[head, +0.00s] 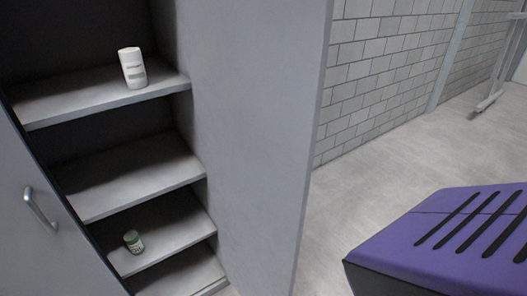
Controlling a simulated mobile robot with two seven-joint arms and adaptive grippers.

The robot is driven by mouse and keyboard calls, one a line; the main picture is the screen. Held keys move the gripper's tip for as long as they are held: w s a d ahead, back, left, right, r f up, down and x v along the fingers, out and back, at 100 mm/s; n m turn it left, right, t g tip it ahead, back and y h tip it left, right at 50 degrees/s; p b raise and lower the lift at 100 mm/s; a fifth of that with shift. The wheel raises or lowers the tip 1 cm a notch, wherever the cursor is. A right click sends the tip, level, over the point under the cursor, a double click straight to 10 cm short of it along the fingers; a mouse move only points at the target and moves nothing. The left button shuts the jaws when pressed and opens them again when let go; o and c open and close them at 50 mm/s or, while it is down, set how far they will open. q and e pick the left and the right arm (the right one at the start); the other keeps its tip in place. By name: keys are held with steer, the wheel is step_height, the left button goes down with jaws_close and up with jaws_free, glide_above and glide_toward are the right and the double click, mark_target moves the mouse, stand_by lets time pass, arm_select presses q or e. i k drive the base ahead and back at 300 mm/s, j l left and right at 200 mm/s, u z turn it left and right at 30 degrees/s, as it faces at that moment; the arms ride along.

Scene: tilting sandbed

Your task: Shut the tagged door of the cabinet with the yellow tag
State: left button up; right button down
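A grey cabinet stands open in the head view, with dark-backed shelves (125,188) inside. A broad plain grey panel (250,130) stands out at the right of the shelves and looks like a door swung open; its free edge faces right. A grey door (35,245) with a metal handle (40,209) covers the left part of the cabinet. No yellow tag shows on either panel, so I cannot tell which is the tagged door. Neither of my grippers is in view.
A white bottle (132,68) stands on the upper shelf, and a small green and white jar (133,242) on a lower one. A purple slotted shape (450,235) fills the lower right; I cannot tell whether it is mine. Bare floor (400,150) and a block wall lie beyond.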

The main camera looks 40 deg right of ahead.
mark_target(258, 68)
steer(key=l+u, duration=0.1)
steer(key=l, duration=0.25)
steer(key=k+l, duration=0.15)
steer(key=l, duration=0.2)
steer(key=l+u, duration=0.15)
steer(key=l, duration=0.2)
steer(key=i+l, duration=0.1)
steer(key=l, duration=0.5)
steer(key=l+u, duration=0.15)
steer(key=l, duration=0.5)
steer(key=i, duration=0.05)
